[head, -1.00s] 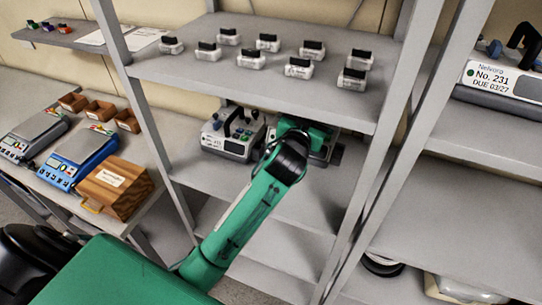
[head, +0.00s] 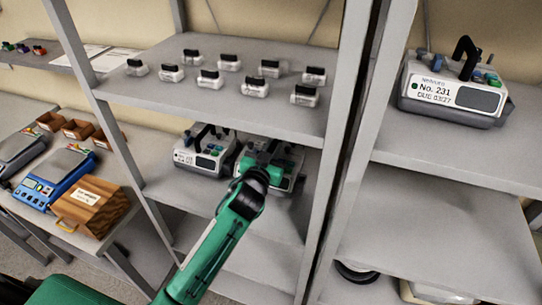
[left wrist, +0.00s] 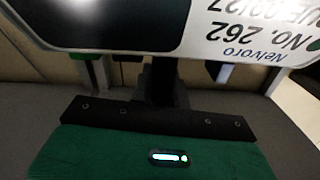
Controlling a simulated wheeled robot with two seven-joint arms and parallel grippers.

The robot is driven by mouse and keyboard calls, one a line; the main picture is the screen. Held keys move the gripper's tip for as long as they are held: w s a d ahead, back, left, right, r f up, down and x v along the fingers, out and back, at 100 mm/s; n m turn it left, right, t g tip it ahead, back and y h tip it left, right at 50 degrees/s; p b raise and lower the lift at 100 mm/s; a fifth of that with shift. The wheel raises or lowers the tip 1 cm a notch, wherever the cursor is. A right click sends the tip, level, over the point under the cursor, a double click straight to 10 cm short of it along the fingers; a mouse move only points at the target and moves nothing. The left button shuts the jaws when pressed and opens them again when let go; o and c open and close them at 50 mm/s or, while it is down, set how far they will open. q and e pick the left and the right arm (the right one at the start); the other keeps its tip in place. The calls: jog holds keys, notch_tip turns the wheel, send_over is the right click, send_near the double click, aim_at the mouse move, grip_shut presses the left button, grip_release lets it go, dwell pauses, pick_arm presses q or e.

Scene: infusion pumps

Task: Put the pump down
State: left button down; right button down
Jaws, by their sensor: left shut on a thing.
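The pump (head: 289,178) is a white and dark-grey box on the middle level of the centre rack, partly covered by my left gripper (head: 264,160). My left gripper is shut on the pump. Its contact with the handle is hidden, and I cannot tell whether the pump's base touches the shelf. My right gripper is not in view.
A similar pump (head: 203,155) stands close on the left. Several small white devices (head: 209,78) stand on the shelf above (head: 230,108). Pump No. 231 (head: 455,95) stands on the right rack. A rack post (head: 340,140) rises right of my gripper. A wooden box (head: 92,207) is at left.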

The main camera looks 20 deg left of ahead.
pick_arm(q)
jog(key=shift+f, duration=1.45)
jog(key=c, duration=1.8)
grip_release()
jog(key=shift+f, duration=0.15)
jog(key=o, duration=0.4)
jog(key=shift+s, duration=0.1)
jog(key=shift+o, duration=0.2)
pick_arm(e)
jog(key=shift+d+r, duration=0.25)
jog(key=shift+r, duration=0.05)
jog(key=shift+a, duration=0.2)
